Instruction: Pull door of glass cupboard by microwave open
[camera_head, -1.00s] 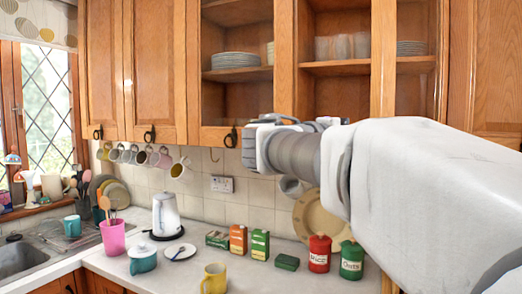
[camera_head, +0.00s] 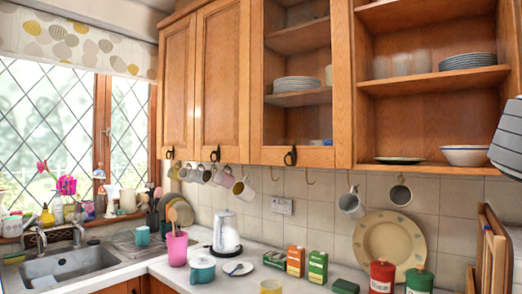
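The glass cupboard has a closed left door (camera_head: 290,156) with glass in a wooden frame and a dark ring handle at its lower edge. Plates (camera_head: 297,84) show behind it. The right-hand compartment (camera_head: 430,120) stands uncovered at its front, with no door across the visible part. It holds clear glasses (camera_head: 400,64), dark-rimmed plates (camera_head: 468,62), a single plate (camera_head: 399,160) and a bowl (camera_head: 466,155). Its door and the microwave are out of view. Part of my arm is at the right edge; my gripper's fingers are not in view.
Mugs (camera_head: 243,188) hang below the cupboards. A large plate (camera_head: 388,246) leans on the tiles behind the red canister (camera_head: 382,276) and green canister (camera_head: 419,281). Wooden boards (camera_head: 490,255) stand at right. A kettle (camera_head: 226,232) and sink (camera_head: 65,263) are left.

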